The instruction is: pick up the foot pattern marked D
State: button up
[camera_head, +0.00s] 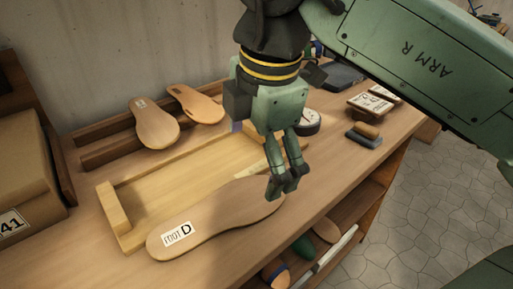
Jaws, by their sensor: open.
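The foot pattern marked D (222,215) is a flat wooden sole shape with a white label near its left end. It lies along the front of the workbench, partly over the front of a shallow wooden tray (119,222). My gripper (284,188) is over the pattern's right end, pointing down. Its green fingers with dark tips are close together in this view, and nothing shows between them. The fingertips partly hide the pattern's right end. I cannot tell whether they touch it.
Two other foot patterns, one (155,125) and another (196,104), lean on a wooden rack at the back. A cardboard box (28,180) marked 41 stands at left. A brush (366,132) and small boxes (371,103) lie at right. The bench's front edge is close, with a shelf below.

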aim_at(251, 197)
jog(key=f, duration=0.3)
jog(key=w+f+p, duration=0.1)
jog(key=f, duration=0.6)
jog(key=shift+w+a+f, duration=0.15)
jog(key=shift+w+a, duration=0.25)
jog(key=c, duration=1.3)
